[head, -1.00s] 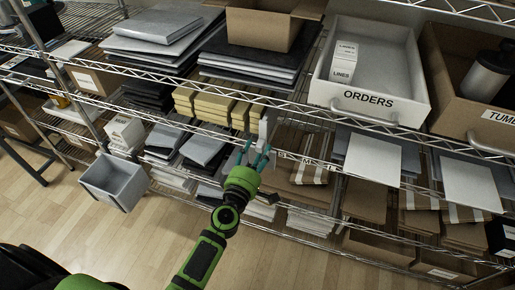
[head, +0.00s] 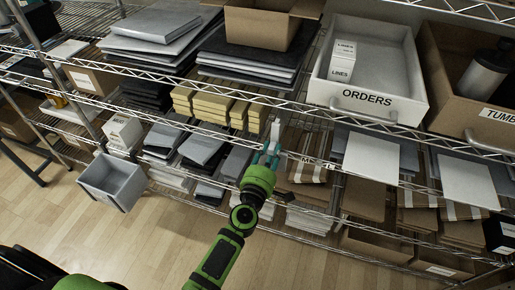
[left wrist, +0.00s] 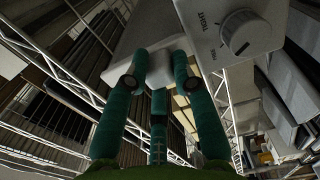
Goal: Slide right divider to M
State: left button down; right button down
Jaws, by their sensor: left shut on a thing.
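The right divider (head: 275,129) is a narrow white upright piece at the front edge of the middle shelf, just right of the tan boxes. My left gripper (head: 267,152) has teal fingers and is shut on its front. In the left wrist view the fingers (left wrist: 160,62) close on the pale divider body (left wrist: 148,28). The letter M (head: 305,159) shows on the shelf edge strip, a little right of the gripper. My right gripper is out of view.
Stacked tan boxes (head: 205,104) stand left of the divider. White sheets (head: 371,155) lie to the right. The ORDERS bin (head: 367,99) is on the shelf above. A grey bin (head: 112,181) hangs at left.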

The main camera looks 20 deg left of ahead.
pick_arm(q)
jog(key=d, duration=0.4)
jog(key=shift+r, duration=0.1)
jog(key=shift+a, duration=0.2)
jog(key=c, duration=1)
grip_release()
jog(key=shift+s, duration=0.1)
jog(key=s, duration=1.2)
jog(key=shift+a, duration=0.15)
